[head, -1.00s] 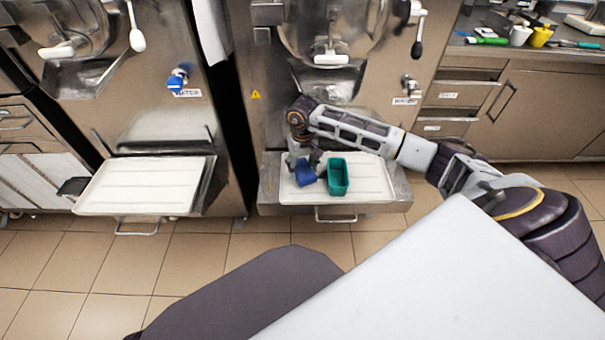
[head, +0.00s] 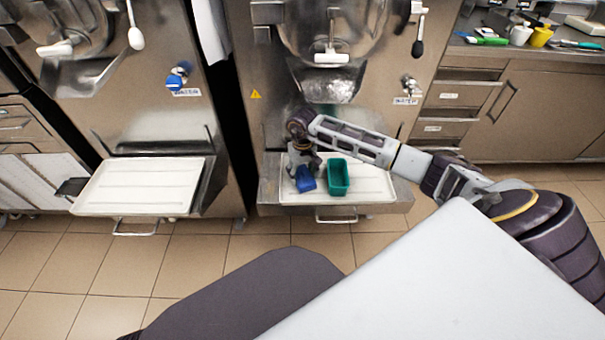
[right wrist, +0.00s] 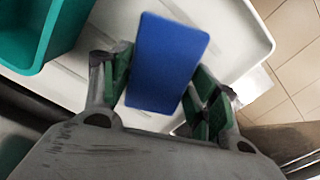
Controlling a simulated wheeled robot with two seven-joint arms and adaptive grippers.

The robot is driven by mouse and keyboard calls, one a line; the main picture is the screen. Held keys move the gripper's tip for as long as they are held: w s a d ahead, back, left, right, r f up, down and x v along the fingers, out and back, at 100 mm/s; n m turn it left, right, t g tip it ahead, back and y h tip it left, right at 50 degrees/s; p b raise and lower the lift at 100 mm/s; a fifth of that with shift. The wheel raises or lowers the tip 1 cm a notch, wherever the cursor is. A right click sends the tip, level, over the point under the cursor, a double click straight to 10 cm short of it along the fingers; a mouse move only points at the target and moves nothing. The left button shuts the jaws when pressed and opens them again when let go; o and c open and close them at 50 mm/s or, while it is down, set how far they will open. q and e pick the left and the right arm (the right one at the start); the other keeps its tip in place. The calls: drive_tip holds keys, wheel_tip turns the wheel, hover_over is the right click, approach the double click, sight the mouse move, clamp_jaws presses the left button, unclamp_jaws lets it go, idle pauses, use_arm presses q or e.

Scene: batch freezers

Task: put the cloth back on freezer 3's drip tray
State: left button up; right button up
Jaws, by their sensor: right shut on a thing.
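The blue cloth (head: 305,181), a folded flat block, is at the left part of the white drip tray (head: 372,184) in front of the middle freezer (head: 255,130). My right gripper (head: 303,168) comes down on it from above. In the right wrist view the cloth (right wrist: 168,62) sits between the two green-padded fingers (right wrist: 163,92), which are shut on it. The cloth is over the tray; I cannot tell whether it touches the tray surface. No freezer number can be read. My left gripper is not in view.
A teal open container (head: 339,177) stands on the same tray, just right of the cloth. Another white tray (head: 140,187) at the left freezer is empty. A counter (head: 530,52) with cups and tools is at the right.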

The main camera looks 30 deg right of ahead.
sight(302, 175)
drive_tip(key=o, duration=1)
drive_tip(key=shift+f, duration=0.1)
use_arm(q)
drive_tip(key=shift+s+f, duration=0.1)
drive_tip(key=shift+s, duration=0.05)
use_arm(e)
drive_tip(key=shift+r, duration=0.4)
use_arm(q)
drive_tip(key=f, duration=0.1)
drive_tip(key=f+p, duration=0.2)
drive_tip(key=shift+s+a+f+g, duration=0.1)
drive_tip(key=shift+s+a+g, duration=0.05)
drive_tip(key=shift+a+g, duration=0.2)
use_arm(e)
wheel_tip(302, 175, up, 11)
drive_tip(key=shift+r, duration=0.2)
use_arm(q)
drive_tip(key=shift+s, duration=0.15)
